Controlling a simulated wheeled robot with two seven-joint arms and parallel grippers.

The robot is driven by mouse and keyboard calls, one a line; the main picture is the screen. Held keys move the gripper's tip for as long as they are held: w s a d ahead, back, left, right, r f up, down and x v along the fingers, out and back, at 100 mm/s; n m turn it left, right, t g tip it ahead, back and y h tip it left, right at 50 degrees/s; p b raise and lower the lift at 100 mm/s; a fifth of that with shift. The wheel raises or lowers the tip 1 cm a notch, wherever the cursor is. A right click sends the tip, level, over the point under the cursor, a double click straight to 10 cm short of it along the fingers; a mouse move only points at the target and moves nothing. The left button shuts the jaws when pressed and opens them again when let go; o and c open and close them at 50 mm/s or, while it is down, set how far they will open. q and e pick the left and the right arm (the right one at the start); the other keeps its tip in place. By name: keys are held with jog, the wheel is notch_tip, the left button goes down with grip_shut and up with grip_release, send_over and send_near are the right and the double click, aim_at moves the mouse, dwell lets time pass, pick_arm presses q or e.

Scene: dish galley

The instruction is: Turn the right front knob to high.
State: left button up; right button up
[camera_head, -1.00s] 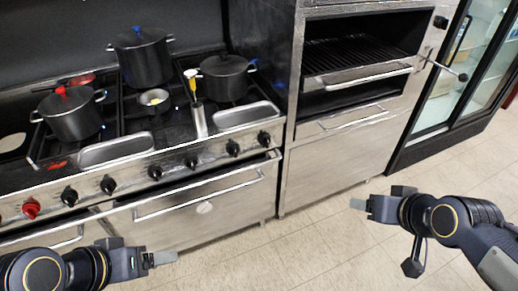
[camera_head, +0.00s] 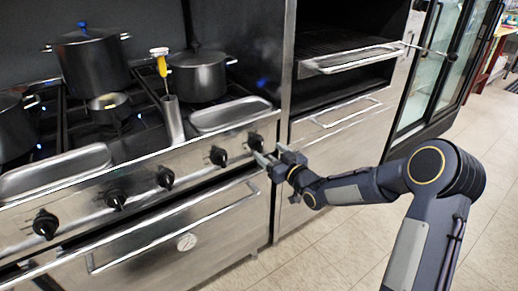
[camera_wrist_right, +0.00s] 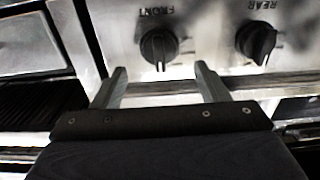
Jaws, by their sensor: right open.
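The right front knob (camera_head: 255,141) is the black knob at the right end of the range's front panel. In the right wrist view the knob (camera_wrist_right: 158,46) sits under an upside-down "FRONT" label. A black "REAR" knob (camera_wrist_right: 256,41) is beside it; it also shows in the head view (camera_head: 218,156). My right gripper (camera_head: 268,155) is close to the panel, by the front knob. In the wrist view the open fingers (camera_wrist_right: 160,67) point at the panel with the front knob between their lines, apparently not gripped. My left gripper is out of view.
The range (camera_head: 130,178) has several more black knobs to the left and an oven handle (camera_head: 180,222) below the panel. Pots and a metal canister (camera_head: 172,119) with a yellow-handled utensil stand on top. An oven unit (camera_head: 335,125) stands right; floor is clear in front.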

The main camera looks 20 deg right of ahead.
aim_at(261, 148)
jog(key=x, duration=0.5)
jog(key=shift+c, duration=0.2)
jog(key=c, duration=0.9)
jog(key=shift+f+n+b, duration=0.2)
jog(key=shift+n+b, duration=0.1)
jog(key=shift+b, duration=0.4)
jog(key=shift+c, duration=0.2)
jog(key=n+b, duration=0.6)
jog(key=b, duration=0.1)
jog(key=n+b, duration=0.5)
jog(key=b, duration=0.3)
jog(key=shift+s+a+f+n, duration=0.15)
jog(key=shift+a+f+n, duration=0.05)
jog(key=shift+n, duration=0.2)
jog(key=n+b, duration=0.3)
jog(key=n, duration=0.1)
jog(key=shift+b, duration=0.4)
jog(key=shift+n+b, duration=1.05)
jog(key=shift+n, duration=1.15)
